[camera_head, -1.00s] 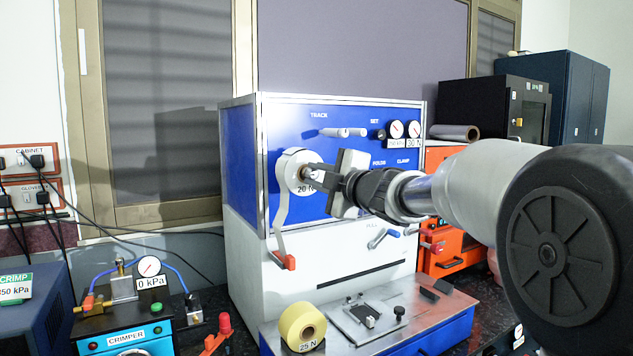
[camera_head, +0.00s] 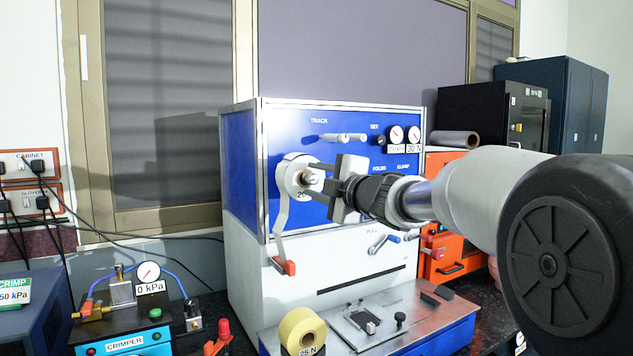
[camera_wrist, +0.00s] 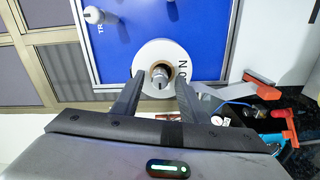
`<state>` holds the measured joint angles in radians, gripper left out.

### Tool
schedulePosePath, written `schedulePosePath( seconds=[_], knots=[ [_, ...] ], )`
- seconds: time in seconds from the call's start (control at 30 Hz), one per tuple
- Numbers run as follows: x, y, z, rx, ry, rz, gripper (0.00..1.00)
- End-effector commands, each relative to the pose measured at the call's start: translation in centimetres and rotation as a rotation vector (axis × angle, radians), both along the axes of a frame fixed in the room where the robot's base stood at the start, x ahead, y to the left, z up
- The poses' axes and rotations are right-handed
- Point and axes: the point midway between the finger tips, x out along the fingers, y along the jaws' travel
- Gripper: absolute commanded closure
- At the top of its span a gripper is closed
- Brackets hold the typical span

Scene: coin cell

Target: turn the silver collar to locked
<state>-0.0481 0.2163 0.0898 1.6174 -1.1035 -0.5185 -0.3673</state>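The silver collar (camera_head: 312,180) sits at the hub of a white reel (camera_head: 288,172) on the blue front panel of a machine. In the wrist view the collar (camera_wrist: 160,78) shows as a short silver cylinder in the brown-rimmed centre of the reel (camera_wrist: 145,60). My gripper (camera_head: 318,178) is in front of the hub with its two dark fingers spread. In the wrist view my gripper (camera_wrist: 164,88) is open, with one finger on each side of the collar and visible gaps to both. I cannot read any lock mark on the collar.
A strip runs from the reel down to a red-ended lever (camera_head: 284,266). Panel posts (camera_head: 343,137) and gauges (camera_head: 397,134) are above right. A yellow tape roll (camera_head: 300,330) and a metal plate (camera_head: 366,320) lie below. The crimper (camera_head: 125,345) stands at lower left.

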Motion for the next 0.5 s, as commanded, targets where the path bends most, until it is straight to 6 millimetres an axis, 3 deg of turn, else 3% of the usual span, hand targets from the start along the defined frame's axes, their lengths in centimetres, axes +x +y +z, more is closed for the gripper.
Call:
schedulePosePath(
  seconds=[0.27,0.5],
  knots=[
    [-1.0,-0.7,0.1,0.000,-0.002,-0.001,0.61],
    [-5.3,-3.7,0.2,0.001,-0.003,-0.003,0.61]
  ],
)
